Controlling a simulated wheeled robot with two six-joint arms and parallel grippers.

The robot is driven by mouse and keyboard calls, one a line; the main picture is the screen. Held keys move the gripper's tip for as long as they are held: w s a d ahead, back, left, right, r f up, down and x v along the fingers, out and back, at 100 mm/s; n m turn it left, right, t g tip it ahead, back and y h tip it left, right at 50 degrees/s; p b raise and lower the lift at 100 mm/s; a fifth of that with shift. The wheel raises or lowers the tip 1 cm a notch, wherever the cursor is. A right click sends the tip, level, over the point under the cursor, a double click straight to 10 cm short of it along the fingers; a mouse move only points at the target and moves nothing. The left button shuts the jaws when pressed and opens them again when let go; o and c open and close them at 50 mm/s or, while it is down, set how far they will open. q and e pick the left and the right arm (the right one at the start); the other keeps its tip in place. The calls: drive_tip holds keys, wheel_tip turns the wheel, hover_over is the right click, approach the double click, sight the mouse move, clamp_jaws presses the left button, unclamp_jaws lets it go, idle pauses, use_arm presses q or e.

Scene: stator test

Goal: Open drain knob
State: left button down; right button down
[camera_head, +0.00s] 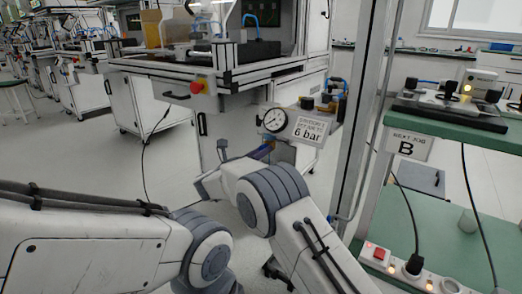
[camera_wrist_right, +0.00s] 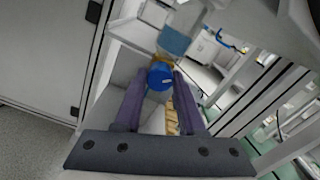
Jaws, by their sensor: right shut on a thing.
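A round blue knob (camera_wrist_right: 159,77) sits under a clear bowl with a yellowish ring in the right wrist view. My right gripper (camera_wrist_right: 158,84) has its two purple fingers on either side of the knob and is shut on it. In the head view the right gripper (camera_head: 262,151) is small and mostly hidden behind my arm, below the pressure gauge (camera_head: 274,120). The knob cannot be made out there. My left arm comes in from the left, but its gripper does not show.
A sign (camera_head: 309,128) reading 6 bar stands right of the gauge. A metal upright (camera_head: 362,110) and a green bench (camera_head: 450,235) with a switched power strip (camera_head: 405,267) stand to the right. A white machine cabinet (camera_head: 220,125) stands behind.

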use_arm(q)
drive_tip(key=shift+r, duration=0.15)
use_arm(e)
drive_tip(key=shift+a+r, duration=0.1)
idle(0.3)
drive_tip(key=c, duration=0.5)
unclamp_jaws()
